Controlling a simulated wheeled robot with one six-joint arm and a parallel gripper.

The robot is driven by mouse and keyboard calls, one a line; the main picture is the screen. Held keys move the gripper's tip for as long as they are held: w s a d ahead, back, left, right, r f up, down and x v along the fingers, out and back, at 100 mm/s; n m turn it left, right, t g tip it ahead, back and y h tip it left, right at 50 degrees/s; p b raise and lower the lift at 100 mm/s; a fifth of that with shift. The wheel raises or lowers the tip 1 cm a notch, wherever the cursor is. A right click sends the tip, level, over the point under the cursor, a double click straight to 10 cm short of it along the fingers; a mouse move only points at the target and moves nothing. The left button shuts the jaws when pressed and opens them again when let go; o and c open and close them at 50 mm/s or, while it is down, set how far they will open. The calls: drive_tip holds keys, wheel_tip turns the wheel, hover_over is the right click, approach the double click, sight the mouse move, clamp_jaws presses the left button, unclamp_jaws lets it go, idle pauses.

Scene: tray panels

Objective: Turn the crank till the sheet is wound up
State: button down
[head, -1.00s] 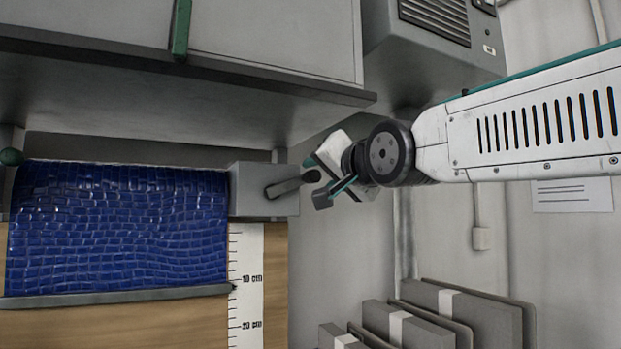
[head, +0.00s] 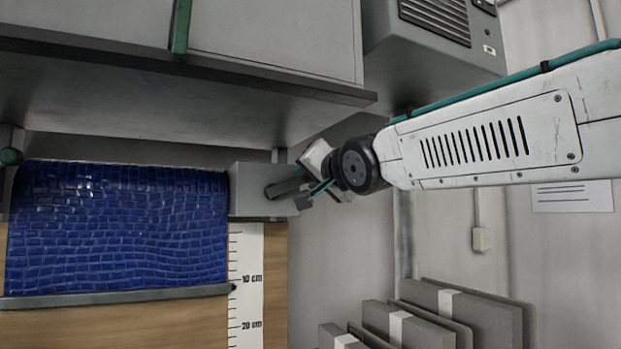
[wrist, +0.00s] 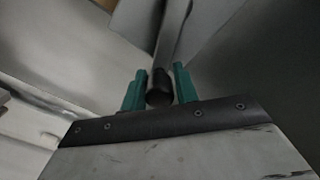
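The blue sheet (head: 118,230), patterned like small tiles, hangs from its roller at the left in the head view. Its grey bottom bar (head: 115,297) has a pointer just below the 10 cm mark of the scale (head: 246,300). The crank (head: 286,187) sticks out from the grey housing (head: 250,190) at the roller's right end. My gripper (head: 312,194) is at the crank's outer end. In the wrist view, the dark crank knob (wrist: 159,88) sits between my two teal fingers (wrist: 160,90), very close to both. I cannot tell whether they press on it.
A grey cabinet (head: 180,105) overhangs the roller. A grey vented box (head: 440,50) is at the upper right. Several grey panels (head: 470,315) stand at the lower right. The wall between the scale and the panels is clear.

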drive_tip(key=shift+f+m, duration=0.3)
drive_tip(key=shift+w+d+f+m, duration=0.1)
drive_tip(key=shift+d+f+m, duration=0.15)
drive_tip(key=shift+f+m, duration=0.7)
drive_tip(key=s+a+f+m, duration=0.1)
drive_tip(key=a+f+m, duration=0.2)
drive_tip(key=m, duration=0.6)
drive_tip(key=s+a+f+m, duration=0.1)
drive_tip(key=a+f+m, duration=0.2)
drive_tip(key=m, duration=0.7)
drive_tip(key=shift+s+f, duration=0.3)
drive_tip(key=shift+f, duration=0.7)
drive_tip(key=shift+a+m, duration=0.1)
drive_tip(key=shift+m, duration=0.25)
